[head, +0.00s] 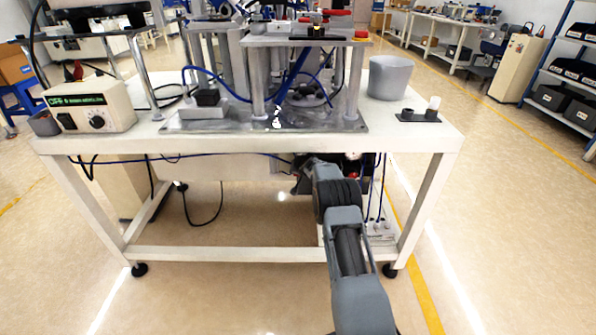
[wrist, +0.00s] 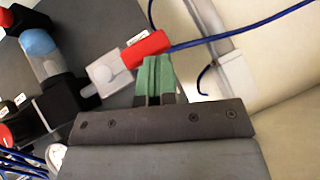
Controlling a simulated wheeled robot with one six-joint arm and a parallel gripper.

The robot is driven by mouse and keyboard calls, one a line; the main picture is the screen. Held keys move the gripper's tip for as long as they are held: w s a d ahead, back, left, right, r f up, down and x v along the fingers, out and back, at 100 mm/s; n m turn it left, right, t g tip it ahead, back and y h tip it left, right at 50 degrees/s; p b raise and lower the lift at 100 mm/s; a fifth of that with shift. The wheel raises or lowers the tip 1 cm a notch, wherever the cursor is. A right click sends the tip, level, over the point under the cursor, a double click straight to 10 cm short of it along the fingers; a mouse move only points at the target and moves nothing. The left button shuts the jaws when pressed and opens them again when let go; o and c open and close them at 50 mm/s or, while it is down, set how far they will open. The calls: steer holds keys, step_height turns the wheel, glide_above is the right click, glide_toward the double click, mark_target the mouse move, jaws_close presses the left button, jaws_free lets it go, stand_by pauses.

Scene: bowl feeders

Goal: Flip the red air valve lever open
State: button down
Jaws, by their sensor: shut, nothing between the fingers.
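The red lever (wrist: 146,49) shows in the wrist view, on a light grey valve body (wrist: 106,72). It points up and to the right from the valve. My gripper (wrist: 156,64) is shut with its green fingertips together and nothing between them. The tips are right at the lever's lower edge in the picture; I cannot tell whether they touch it. In the head view my arm reaches under the front of the white table (head: 300,142), and the gripper tips are hidden there. The lever cannot be made out in the head view.
Left of the valve are a blue and clear filter bowl (wrist: 40,45), black fittings and a red knob (wrist: 6,134). A blue hose (wrist: 245,34) runs behind the lever to the upper right. A white table leg (head: 420,205) stands right of my arm.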

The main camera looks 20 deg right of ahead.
steer(key=shift+s, duration=0.1)
stand_by(0.4)
steer(key=b+v, duration=0.4)
steer(key=v, duration=0.3)
steer(key=shift+r+b, duration=0.15)
steer(key=shift+b, duration=0.2)
stand_by(0.5)
